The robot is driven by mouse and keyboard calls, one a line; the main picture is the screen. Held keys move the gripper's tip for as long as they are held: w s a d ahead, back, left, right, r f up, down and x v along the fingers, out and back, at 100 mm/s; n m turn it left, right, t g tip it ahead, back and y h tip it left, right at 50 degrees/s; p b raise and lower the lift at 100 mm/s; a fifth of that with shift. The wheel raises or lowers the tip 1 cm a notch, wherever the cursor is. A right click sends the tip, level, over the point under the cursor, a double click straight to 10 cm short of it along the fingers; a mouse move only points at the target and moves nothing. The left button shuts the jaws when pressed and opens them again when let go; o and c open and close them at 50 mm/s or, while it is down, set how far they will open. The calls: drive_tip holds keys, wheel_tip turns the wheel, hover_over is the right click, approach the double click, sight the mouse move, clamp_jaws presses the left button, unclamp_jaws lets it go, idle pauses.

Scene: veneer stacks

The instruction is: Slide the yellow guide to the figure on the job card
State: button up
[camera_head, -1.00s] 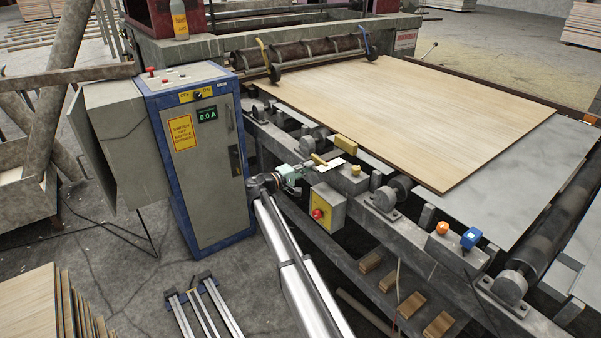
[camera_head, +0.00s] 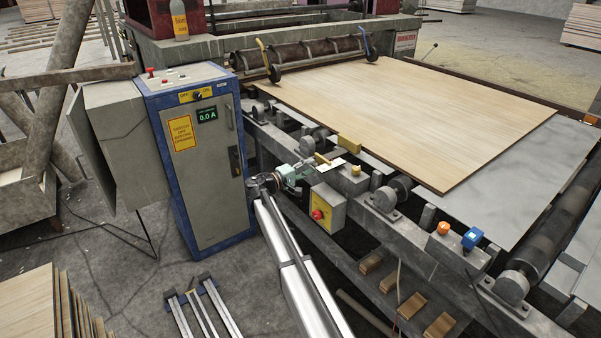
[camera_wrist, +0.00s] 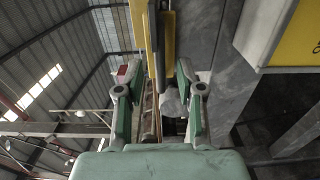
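A yellow block (camera_head: 348,143), which looks like the guide, stands on the rail by the sheet's near edge. A smaller yellow piece (camera_head: 321,159) sits just left of it, beside a white card (camera_head: 338,166) whose figure is too small to read. My gripper (camera_head: 306,168) is at the rail, close to the smaller yellow piece. In the wrist view, my gripper (camera_wrist: 160,88) has its two fingers apart. A yellow bar (camera_wrist: 168,38) shows beyond and between them; I cannot tell if they touch it.
A control box with a red button (camera_head: 317,214) hangs just below my gripper. A yellow knob (camera_head: 356,170) and rollers (camera_head: 384,198) are to the right. A blue-framed cabinet (camera_head: 205,150) stands left. A veneer sheet (camera_head: 420,110) lies behind the rail.

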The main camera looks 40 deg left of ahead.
drive_tip(key=b+v, duration=0.1)
drive_tip(key=v, duration=0.4)
drive_tip(key=shift+s+a, duration=0.1)
drive_tip(key=shift+s, duration=0.2)
